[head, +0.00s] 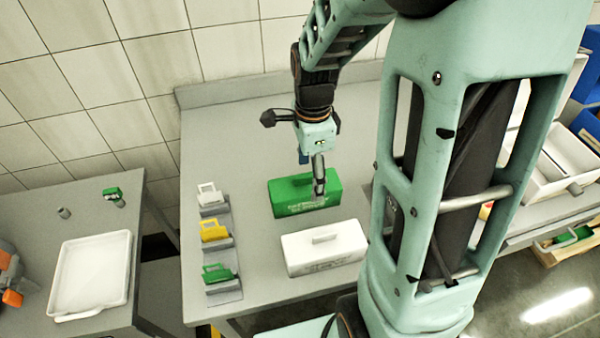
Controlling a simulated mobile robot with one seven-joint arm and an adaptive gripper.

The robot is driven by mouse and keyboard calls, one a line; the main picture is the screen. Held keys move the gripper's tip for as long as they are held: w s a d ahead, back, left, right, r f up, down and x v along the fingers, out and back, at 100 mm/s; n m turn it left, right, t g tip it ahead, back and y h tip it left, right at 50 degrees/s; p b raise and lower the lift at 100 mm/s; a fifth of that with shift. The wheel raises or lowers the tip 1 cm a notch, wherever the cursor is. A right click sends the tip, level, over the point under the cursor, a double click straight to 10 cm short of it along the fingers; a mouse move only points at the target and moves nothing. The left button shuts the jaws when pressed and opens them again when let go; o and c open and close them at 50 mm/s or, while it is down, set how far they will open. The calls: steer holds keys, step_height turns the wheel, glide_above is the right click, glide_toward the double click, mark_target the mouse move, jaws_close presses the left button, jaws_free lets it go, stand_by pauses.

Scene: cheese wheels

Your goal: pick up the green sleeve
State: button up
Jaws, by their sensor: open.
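A green box-shaped sleeve (290,198) with pale printing on its front lies on the grey table. My gripper (314,180) points down over its right half, with a grey finger in front of the sleeve's top. The jaws are open. I cannot tell whether a finger touches the sleeve, and part of its top is hidden behind the gripper.
White (208,194), yellow (213,231) and green (217,272) small pieces stand in a row of holders at left. A white tray (92,276) is on the left table (40,236). Table behind the sleeve is clear.

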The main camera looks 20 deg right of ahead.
mark_target(307, 183)
steer(key=shift+w+a+f, duration=0.1)
steer(key=shift+w+f, duration=0.05)
steer(key=shift+f, duration=1)
steer(key=shift+w+a+f, duration=0.1)
steer(key=shift+w+f, duration=0.05)
steer(key=shift+f, duration=1)
steer(key=shift+c, duration=0.6)
steer(key=c, duration=1)
steer(key=shift+r, duration=0.1)
